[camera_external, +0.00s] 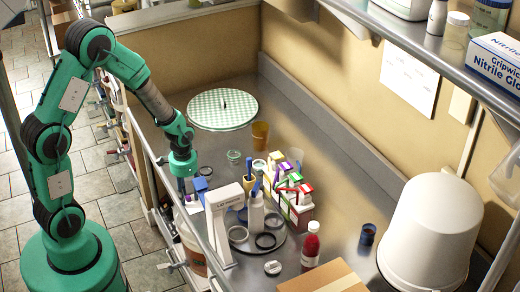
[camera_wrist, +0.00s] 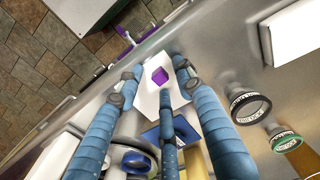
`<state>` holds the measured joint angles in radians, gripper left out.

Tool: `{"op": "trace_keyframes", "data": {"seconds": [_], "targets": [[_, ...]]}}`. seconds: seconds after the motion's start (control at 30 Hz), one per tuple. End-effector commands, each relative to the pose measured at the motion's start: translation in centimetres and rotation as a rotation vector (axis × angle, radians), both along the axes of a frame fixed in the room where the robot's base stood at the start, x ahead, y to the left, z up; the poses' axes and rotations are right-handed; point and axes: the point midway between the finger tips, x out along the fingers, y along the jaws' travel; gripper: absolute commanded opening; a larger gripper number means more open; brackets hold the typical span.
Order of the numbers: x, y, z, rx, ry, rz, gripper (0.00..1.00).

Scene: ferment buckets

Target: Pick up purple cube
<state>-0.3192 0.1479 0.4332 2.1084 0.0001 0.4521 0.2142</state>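A small purple cube (camera_wrist: 159,75) lies on a white surface (camera_wrist: 146,101) in the wrist view. My gripper (camera_wrist: 155,80) has blue fingers spread apart around the cube's place in the picture, with a clear gap between them. I see no finger touching the cube. In the external view my gripper (camera_external: 184,181) points down near the left edge of the counter, just left of a blue item (camera_external: 200,185). A small purple patch shows below the gripper there, but I cannot tell whether it is the cube.
A white device (camera_external: 221,215) stands close to the right of the gripper. A metal rail runs along the counter's left edge. The counter's back is clearer, near the checkered disc (camera_external: 222,110).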

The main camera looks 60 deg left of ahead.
Motion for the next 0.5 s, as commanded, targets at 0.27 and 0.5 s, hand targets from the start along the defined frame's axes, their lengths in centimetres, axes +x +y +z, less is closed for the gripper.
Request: {"op": "trace_keyframes", "data": {"seconds": [0.27,0.5], "targets": [[0.0,0.0,0.0,0.0,0.0,0.0,0.08],[0.0,0.0,0.03,0.0,0.0,0.0,0.08]]}}
